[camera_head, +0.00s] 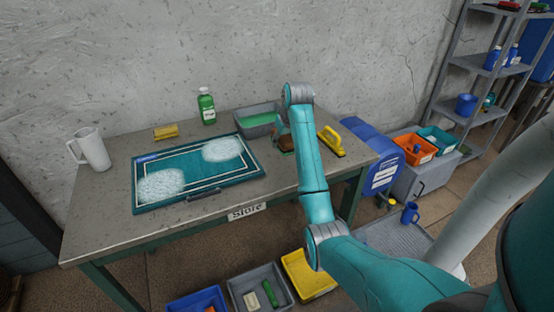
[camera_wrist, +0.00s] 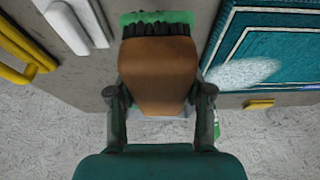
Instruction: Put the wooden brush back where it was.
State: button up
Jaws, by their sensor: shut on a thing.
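The wooden brush (camera_wrist: 158,72) has a brown block with dark bristles and a fuzzy green strip at the bristle end. My gripper (camera_wrist: 160,95) is shut on it, one finger on each side of the block. In the head view the brush (camera_head: 286,142) shows just left of my forearm, over the table (camera_head: 110,205), between the grey tub and the yellow-handled tool. Green shows beneath it there. My arm hides much of the gripper, and I cannot tell whether the brush touches the table.
The grey tub (camera_head: 259,131) of green liquid stands behind the brush. The yellow-handled tool (camera_head: 331,141) lies to its right; a pale object (camera_wrist: 75,22) lies between them. The teal rug (camera_head: 200,178) with white foam, yellow sponge (camera_head: 166,131), green bottle (camera_head: 206,105) and white jug (camera_head: 92,149) are leftward.

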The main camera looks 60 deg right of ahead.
aim_at(281, 162)
jog(key=shift+f, duration=3.95)
jog(key=shift+f, duration=0.1)
jog(key=o, duration=1.3)
